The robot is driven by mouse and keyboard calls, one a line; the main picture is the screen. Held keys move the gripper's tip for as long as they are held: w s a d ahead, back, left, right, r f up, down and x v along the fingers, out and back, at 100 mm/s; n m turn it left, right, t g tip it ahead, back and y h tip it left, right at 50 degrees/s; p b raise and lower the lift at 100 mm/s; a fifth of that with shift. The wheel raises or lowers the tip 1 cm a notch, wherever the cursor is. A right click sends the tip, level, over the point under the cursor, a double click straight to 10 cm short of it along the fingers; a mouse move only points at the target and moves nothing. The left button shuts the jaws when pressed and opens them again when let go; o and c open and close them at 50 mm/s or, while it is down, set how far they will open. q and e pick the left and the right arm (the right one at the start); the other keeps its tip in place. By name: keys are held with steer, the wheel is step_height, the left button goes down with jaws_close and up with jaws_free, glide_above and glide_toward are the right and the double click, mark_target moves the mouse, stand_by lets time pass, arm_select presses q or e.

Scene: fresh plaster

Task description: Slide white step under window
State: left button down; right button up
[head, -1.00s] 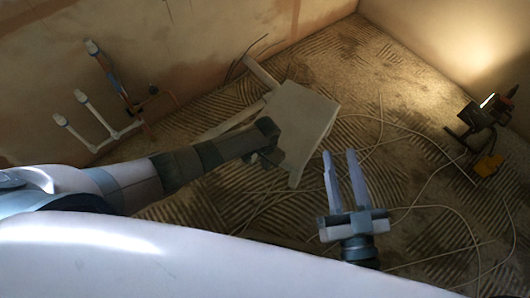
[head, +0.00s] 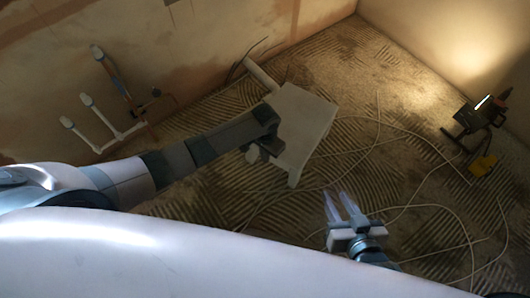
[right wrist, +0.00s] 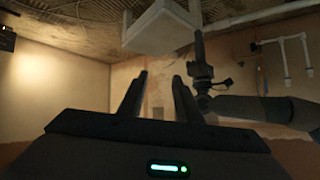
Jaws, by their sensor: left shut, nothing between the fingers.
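The white step (head: 304,115) stands on the ridged floor near the back wall, partly hidden by my left arm. It also shows at the top of the right wrist view (right wrist: 158,28). My left gripper (head: 253,155) is shut and empty at the step's near left side; I cannot tell whether it touches. It shows beside the step in the right wrist view (right wrist: 203,72). My right gripper (head: 342,207) is open and empty, in front of the step and to its right, apart from it. I cannot make out a window.
White capped pipes (head: 90,113) stick out from the left wall. A work lamp (head: 476,118) stands at the right, with a yellow object (head: 483,165) beside it. Thin pale cables (head: 420,206) loop over the floor around the step. Floor to the right of the step is otherwise clear.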

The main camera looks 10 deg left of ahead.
arm_select(q)
steer(key=shift+r, duration=0.45)
arm_select(e)
steer(key=shift+s+d+f+g, duration=0.25)
steer(key=shift+s+f+g, duration=0.05)
steer(key=shift+s+f, duration=0.15)
